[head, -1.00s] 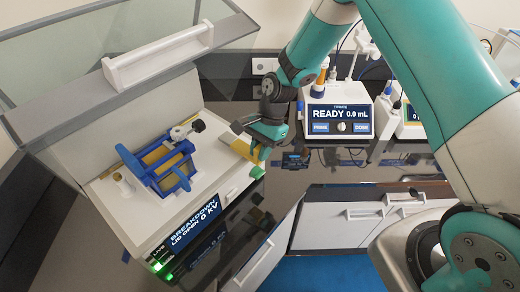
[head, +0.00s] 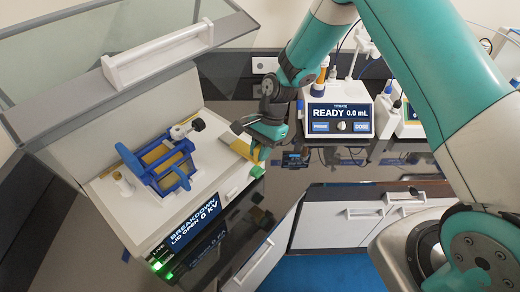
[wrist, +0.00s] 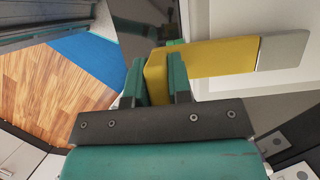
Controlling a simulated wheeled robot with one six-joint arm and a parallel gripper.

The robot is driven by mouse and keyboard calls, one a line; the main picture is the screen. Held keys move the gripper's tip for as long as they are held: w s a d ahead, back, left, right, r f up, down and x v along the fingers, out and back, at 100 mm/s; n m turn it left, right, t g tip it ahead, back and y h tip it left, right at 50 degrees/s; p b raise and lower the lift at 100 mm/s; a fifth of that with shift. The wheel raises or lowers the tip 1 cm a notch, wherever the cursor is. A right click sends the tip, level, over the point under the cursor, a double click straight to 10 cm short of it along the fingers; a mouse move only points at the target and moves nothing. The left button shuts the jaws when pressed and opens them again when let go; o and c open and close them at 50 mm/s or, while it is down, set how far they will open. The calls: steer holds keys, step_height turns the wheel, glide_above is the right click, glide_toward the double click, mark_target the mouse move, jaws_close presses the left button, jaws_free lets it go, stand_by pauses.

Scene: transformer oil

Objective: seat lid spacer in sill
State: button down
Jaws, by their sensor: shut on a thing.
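The lid spacer (head: 241,147) is a yellow bar with a grey end, seen beside the right edge of the tester's top. In the wrist view the yellow bar (wrist: 215,58) extends right from between my fingers, its grey end over a pale surface. My gripper (wrist: 164,82) is shut on its near end. In the head view my gripper (head: 262,140) is at the tester's right rim and partly hides the spacer. The breakdown tester (head: 150,215) has its lid (head: 130,75) raised. I cannot clearly make out the sill's slot or whether the spacer touches it.
A blue test cell (head: 160,170) with a yellowish inside sits on the tester, left of my gripper. The tester screen (head: 195,222) reads lid open, 0 kV. A titrator (head: 338,115) stands on the dark bench to the right. White drawers (head: 340,215) are below.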

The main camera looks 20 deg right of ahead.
steer(key=shift+f+b, duration=0.3)
steer(key=shift+f, duration=0.25)
steer(key=c, duration=1)
jaws_free()
steer(key=shift+o, duration=0.2)
steer(key=b+v, duration=0.5)
steer(key=v, duration=1.2)
steer(key=shift+r, duration=0.3)
steer(key=s+a+f+n+t+b, duration=0.1)
steer(key=s+a+f+n+b, duration=0.1)
steer(key=s+n+b, duration=0.3)
steer(key=s+a+f+n+t+b, duration=0.1)
steer(key=s+n+b, duration=0.4)
steer(key=s+n, duration=0.8)
steer(key=s+a, duration=0.1)
steer(key=s, duration=0.8)
steer(key=shift+s+a+f+t, duration=0.2)
steer(key=shift+a+f+t, duration=0.1)
steer(key=shift+a+f, duration=0.1)
